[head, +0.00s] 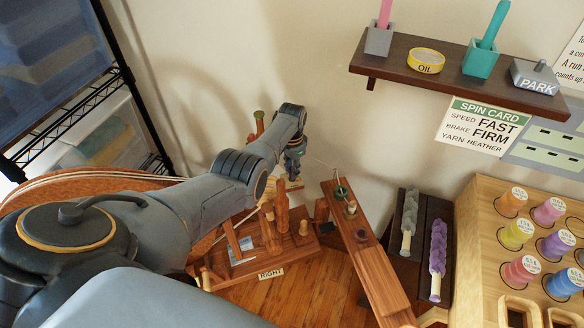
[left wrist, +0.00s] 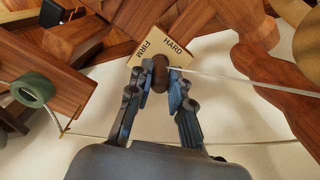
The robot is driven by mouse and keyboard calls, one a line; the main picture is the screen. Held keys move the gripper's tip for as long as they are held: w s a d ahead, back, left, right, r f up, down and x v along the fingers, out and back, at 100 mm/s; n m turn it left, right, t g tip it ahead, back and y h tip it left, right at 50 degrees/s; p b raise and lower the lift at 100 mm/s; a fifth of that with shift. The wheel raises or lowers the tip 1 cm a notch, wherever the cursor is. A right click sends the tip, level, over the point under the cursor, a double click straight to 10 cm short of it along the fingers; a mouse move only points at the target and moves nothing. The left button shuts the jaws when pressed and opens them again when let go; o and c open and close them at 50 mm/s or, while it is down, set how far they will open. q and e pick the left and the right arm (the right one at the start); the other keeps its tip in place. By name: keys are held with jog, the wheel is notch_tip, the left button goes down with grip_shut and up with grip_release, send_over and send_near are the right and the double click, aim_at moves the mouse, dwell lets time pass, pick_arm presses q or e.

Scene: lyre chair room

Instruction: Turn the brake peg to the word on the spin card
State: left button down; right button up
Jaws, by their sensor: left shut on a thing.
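The spin card (head: 484,126) hangs on the wall under the shelf and reads speed FAST, brake FIRM, yarn HEATHER. My left gripper (left wrist: 160,82) is shut on a dark brown peg knob (left wrist: 160,66), which sits between its fingertips. A tan label (left wrist: 163,43) behind the knob shows the words FIRM and HARD; the rest of the label is hidden. I cannot tell which word the peg points at. In the head view my left gripper (head: 293,166) is over the wooden spinning wheel frame (head: 302,240), and the peg is hidden there. My right gripper is not in view.
A green ring (head: 341,190) sits on the wooden bar; it also shows in the left wrist view (left wrist: 33,86). A pale thread (left wrist: 240,80) runs past the fingers. Yarn spools stand on a rack (head: 467,222) at right. A dark shelf (head: 402,65) hangs above.

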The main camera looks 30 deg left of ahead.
pick_arm(q)
jog(key=m, duration=0.4)
jog(key=shift+m, duration=0.4)
dwell(0.4)
jog(key=c, duration=1.2)
grip_release()
jog(key=shift+r, duration=0.15)
notch_tip(320, 180, up, 12)
jog(key=shift+f, duration=0.1)
jog(key=shift+f, duration=0.1)
